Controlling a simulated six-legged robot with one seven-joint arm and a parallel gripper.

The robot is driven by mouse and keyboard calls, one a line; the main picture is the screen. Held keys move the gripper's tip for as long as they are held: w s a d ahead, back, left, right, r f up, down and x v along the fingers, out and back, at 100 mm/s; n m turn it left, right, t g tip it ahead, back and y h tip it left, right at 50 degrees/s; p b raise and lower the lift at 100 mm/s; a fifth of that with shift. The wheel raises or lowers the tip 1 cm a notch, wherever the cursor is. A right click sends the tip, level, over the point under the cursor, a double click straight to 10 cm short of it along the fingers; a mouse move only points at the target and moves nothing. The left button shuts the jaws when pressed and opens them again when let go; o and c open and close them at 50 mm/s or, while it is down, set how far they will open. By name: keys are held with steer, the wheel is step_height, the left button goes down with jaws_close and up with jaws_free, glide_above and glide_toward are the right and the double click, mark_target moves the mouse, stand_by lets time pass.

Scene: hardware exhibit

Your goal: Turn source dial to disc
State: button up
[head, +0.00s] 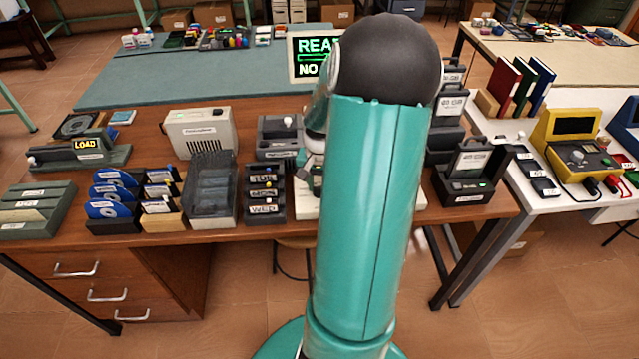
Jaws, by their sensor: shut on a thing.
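My gripper (308,178) is partly hidden behind my teal arm. It points down at a cream panel (303,207) near the front edge of the brown desk and is shut on what appears to be the source dial there. The dial, its pointer and its markings are hidden by my gripper and arm, so its setting cannot be read. A screen (303,57) behind shows green text, partly covered by my arm, starting "REA" and "NO".
Left of the panel stand a rack labelled TUE, MON, WED (264,193), a grey bin (210,190), blue discs in a holder (112,195) and a LOAD lever unit (85,145). A dark device (468,180) stands to the right. The brown desk (150,115) has some clear room behind.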

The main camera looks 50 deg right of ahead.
mark_target(320, 188)
steer(key=n, duration=0.5)
steer(key=shift+n, duration=0.3)
stand_by(0.4)
steer(key=o, duration=1)
step_height(320, 188, up, 14)
steer(key=shift+f, duration=0.1)
